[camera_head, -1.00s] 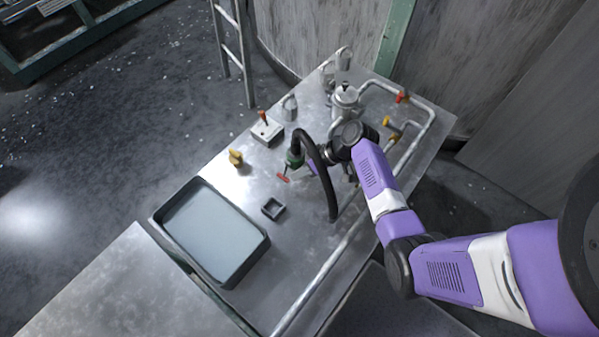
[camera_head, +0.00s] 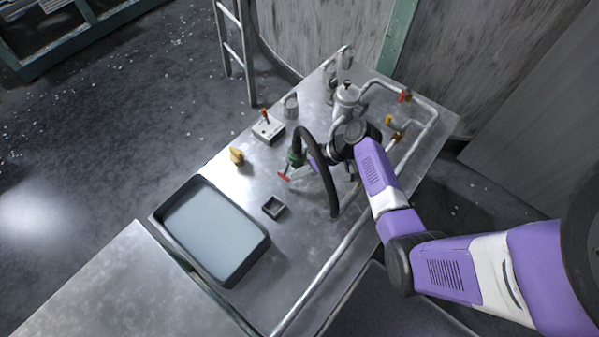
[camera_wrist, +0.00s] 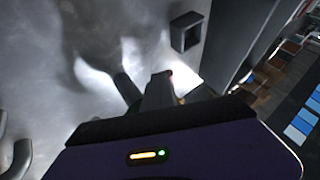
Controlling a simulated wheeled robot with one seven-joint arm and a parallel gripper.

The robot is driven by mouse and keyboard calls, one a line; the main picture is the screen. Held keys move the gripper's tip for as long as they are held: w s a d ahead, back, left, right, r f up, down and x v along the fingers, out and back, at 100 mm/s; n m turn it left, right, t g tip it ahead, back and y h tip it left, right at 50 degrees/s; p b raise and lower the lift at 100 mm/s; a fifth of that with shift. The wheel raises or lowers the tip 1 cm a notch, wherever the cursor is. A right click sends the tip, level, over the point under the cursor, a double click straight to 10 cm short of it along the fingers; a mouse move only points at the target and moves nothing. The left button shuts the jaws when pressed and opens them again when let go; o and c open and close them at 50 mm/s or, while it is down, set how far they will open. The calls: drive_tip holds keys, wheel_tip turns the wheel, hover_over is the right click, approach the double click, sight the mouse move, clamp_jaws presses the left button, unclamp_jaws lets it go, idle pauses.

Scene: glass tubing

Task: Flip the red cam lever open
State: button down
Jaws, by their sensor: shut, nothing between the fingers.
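The red cam lever (camera_head: 283,177) is a small red bar at the green coupling (camera_head: 295,159) on the end of a black hose (camera_head: 325,175), near the middle of the metal table. My gripper (camera_head: 297,175) is shut and empty, its grey fingertips close to the right of the lever; I cannot tell if they touch. In the wrist view my gripper (camera_wrist: 162,85) points away from the camera, with a small red spot of the lever (camera_wrist: 170,73) at its tip.
A small square dark holder (camera_head: 273,207) and a large grey tray (camera_head: 165,218) lie to the left. A yellow piece (camera_head: 237,155), a switch box (camera_head: 268,130) and a metal cup (camera_head: 291,105) stand behind. Pipes with valves (camera_head: 398,130) run along the right.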

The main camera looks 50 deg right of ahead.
drive_tip(key=shift+f, duration=0.1)
drive_tip(key=shift+a+y, duration=0.2)
drive_tip(key=shift+y, duration=0.1)
drive_tip(key=shift+a+b, duration=0.2)
drive_tip(key=shift+b, duration=0.3)
drive_tip(key=shift+a+m+y, duration=0.15)
drive_tip(key=shift+m+y, duration=0.15)
drive_tip(key=shift+y, duration=0.3)
drive_tip(key=shift+a, duration=0.3)
drive_tip(key=shift+r, duration=0.2)
drive_tip(key=shift+s+a+f, duration=0.1)
drive_tip(key=shift+a+f, duration=0.05)
drive_tip(key=shift+a, duration=0.05)
drive_tip(key=shift+d+r, duration=0.1)
drive_tip(key=shift+r, duration=0.2)
idle(0.3)
drive_tip(key=shift+d, duration=0.15)
idle(0.6)
